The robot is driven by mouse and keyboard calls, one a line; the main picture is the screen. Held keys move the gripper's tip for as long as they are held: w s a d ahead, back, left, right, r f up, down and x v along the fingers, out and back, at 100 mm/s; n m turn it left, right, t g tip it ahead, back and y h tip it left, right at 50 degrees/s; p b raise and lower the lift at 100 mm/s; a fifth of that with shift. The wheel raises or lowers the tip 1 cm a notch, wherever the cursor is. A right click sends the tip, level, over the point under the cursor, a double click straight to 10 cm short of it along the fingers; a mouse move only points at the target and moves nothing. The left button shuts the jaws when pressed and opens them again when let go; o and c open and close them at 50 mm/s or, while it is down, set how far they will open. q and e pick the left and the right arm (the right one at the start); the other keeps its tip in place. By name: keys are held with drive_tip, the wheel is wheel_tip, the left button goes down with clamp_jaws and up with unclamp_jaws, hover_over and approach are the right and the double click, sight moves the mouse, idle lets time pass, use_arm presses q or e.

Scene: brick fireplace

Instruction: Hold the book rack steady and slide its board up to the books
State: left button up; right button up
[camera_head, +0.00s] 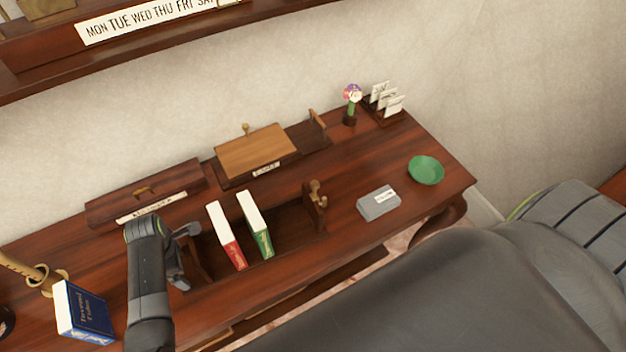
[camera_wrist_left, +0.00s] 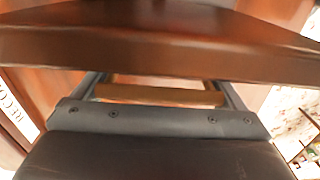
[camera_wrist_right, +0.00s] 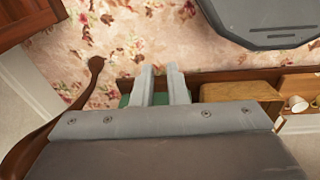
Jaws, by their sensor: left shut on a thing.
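The book rack (camera_head: 285,240) is a dark wooden tray with upright ends on the desk. A red book (camera_head: 226,240) and a green book (camera_head: 256,228) stand upright side by side in it, with a gap to its right end board (camera_head: 314,210), which bears brass-coloured knobs. My left gripper (camera_head: 185,255) is shut at the rack's left end; its jaws are partly hidden. In the left wrist view a dark wooden board (camera_wrist_left: 160,45) crosses in front of the fingers. My right gripper (camera_wrist_right: 160,75) is outside the head view, its fingers slightly apart with nothing seen held.
A blue book (camera_head: 84,312) stands at the left. A grey box (camera_head: 378,203) and green bowl (camera_head: 426,170) lie right of the rack. Behind are a wooden box (camera_head: 255,150), a long dark box (camera_head: 145,195), a flower (camera_head: 352,95) and a card holder (camera_head: 385,105).

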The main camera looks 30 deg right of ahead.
drive_tip(key=w+d+r, duration=0.1)
drive_tip(key=w+d, duration=0.1)
drive_tip(key=w+d+r+m, duration=0.1)
drive_tip(key=w+d, duration=0.2)
drive_tip(key=w+d+r+m+g, duration=0.1)
drive_tip(key=w+d+r, duration=0.1)
drive_tip(key=d, duration=0.1)
drive_tip(key=shift+w+d+r+y, duration=0.1)
drive_tip(key=shift+w+y, duration=0.2)
drive_tip(key=shift+w, duration=0.05)
clamp_jaws()
drive_tip(key=w+d+r+g+y, duration=0.1)
drive_tip(key=w+r+y, duration=0.2)
drive_tip(key=w+r, duration=0.65)
drive_tip(key=w+d+r+g+y, duration=0.1)
drive_tip(key=w+r+y, duration=0.2)
drive_tip(key=w+r, duration=0.7)
drive_tip(key=n+t+y, duration=0.2)
drive_tip(key=t+y, duration=0.1)
approach(315, 207)
wheel_tip(315, 207, down, 7)
drive_tip(key=a, duration=0.2)
drive_tip(key=shift+w, duration=0.2)
drive_tip(key=shift+a, duration=0.25)
drive_tip(key=shift+w+a, duration=0.15)
drive_tip(key=shift+a, duration=2)
